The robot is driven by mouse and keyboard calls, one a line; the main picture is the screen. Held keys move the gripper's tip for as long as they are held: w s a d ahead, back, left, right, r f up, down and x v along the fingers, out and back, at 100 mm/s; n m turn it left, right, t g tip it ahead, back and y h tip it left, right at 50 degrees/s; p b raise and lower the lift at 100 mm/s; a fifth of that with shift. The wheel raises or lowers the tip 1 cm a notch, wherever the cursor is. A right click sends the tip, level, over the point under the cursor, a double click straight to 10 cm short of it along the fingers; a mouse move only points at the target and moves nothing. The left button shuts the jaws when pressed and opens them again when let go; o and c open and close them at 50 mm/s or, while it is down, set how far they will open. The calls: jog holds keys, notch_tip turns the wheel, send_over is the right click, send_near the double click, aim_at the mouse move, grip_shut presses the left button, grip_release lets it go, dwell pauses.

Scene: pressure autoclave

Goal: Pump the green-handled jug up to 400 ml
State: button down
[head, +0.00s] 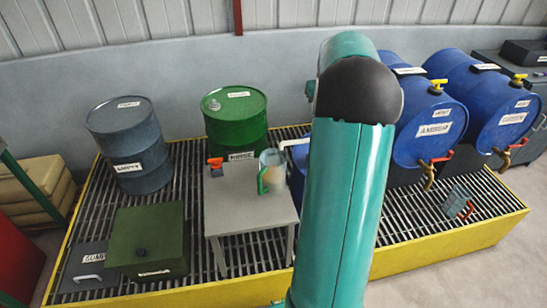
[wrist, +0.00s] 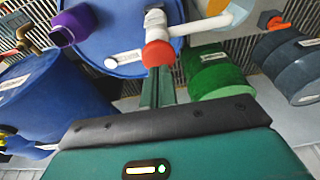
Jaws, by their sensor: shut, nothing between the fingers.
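The green-handled jug (head: 274,181) stands upright on a small grey table, under or beside the end of a white spout (head: 294,142). Its body is clear; I cannot read its level. In the wrist view, a white hand pump (wrist: 155,22) with a red knob (wrist: 157,54) stands on a blue drum (wrist: 108,35). Its spout reaches right toward a pale round shape, probably the jug. My gripper (wrist: 158,80) is shut and empty, its fingertips close to the red knob; I cannot tell whether they touch. In the head view my arm hides the gripper and pump.
The grey table (head: 250,212) also carries an orange-handled item (head: 215,166). A green drum (head: 236,122) and a grey-blue drum (head: 128,150) stand behind. Blue drums with taps (head: 430,120) lie at right. A dark green box (head: 148,240) sits front left. A yellow rim (head: 455,243) edges the grating.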

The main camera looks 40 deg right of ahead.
jog(key=shift+w+d+v, duration=0.1)
jog(key=shift+w+v, duration=0.05)
jog(key=shift+v, duration=0.85)
jog(key=shift+w+d+v, duration=0.1)
jog(key=shift+w+v, duration=0.1)
jog(key=shift+v, duration=0.75)
jog(key=shift+w+d+v, duration=0.1)
jog(key=shift+w+v, duration=0.05)
jog(key=shift+v, duration=0.85)
jog(key=shift+r, duration=0.1)
jog(key=a+r+n+t, duration=0.1)
jog(key=a+r+n, duration=0.15)
jog(key=a, duration=1.15)
jog(key=a+r+n+t, duration=0.1)
jog(key=a+r, duration=0.3)
jog(key=a, duration=1)
jog(key=s+a+f+n, duration=0.1)
jog(key=s+a+f, duration=0.2)
jog(key=s+a, duration=0.4)
jog(key=s+a+f+n+t+y, duration=0.1)
jog(key=s+a+f, duration=0.3)
jog(key=a, duration=0.9)
jog(key=s, duration=0.3)
jog(key=shift+a+n+t, duration=0.3)
jog(key=shift+n, duration=0.05)
